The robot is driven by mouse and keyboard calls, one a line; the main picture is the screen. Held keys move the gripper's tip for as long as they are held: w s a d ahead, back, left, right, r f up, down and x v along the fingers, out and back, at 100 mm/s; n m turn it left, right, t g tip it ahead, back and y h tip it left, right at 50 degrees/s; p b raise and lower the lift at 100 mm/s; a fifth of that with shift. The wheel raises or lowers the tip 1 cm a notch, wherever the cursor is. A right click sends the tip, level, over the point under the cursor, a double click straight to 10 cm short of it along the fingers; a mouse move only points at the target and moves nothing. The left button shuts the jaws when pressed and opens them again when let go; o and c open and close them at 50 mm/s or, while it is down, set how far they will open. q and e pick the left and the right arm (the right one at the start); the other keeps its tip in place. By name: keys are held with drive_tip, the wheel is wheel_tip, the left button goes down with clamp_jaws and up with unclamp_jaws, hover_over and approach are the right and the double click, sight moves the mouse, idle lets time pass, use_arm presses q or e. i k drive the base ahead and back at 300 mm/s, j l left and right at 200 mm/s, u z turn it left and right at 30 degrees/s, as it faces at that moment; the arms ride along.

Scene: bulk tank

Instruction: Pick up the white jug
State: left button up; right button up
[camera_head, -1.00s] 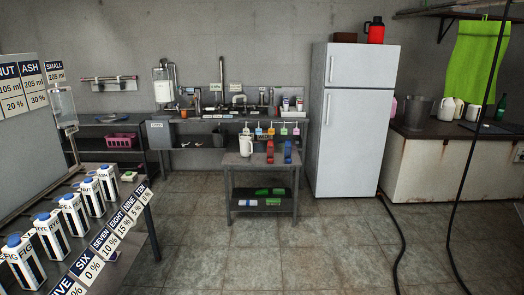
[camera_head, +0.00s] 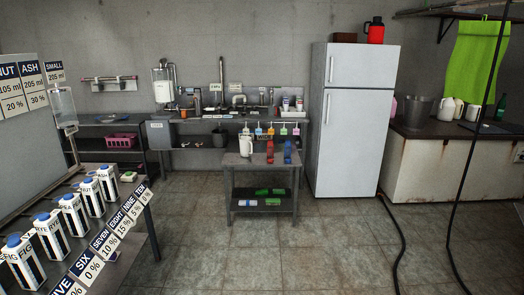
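A white jug (camera_head: 245,146) stands upright on the top of a small grey table (camera_head: 260,165) in the middle of the room, near the table's left side. A red bottle (camera_head: 270,152) and a blue bottle (camera_head: 288,152) stand to its right on the same table. Other white jugs (camera_head: 448,108) stand on the counter at the right. Neither of my grippers shows in the view.
A white fridge (camera_head: 352,130) stands right of the small table. A side table with several blue-capped cartons (camera_head: 73,214) fills the lower left. Black hoses (camera_head: 395,225) hang and lie at the right. The tiled floor (camera_head: 262,260) before the small table is clear.

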sight(246, 143)
drive_tip(key=i+u, duration=0.2)
drive_tip(key=i, duration=2.1)
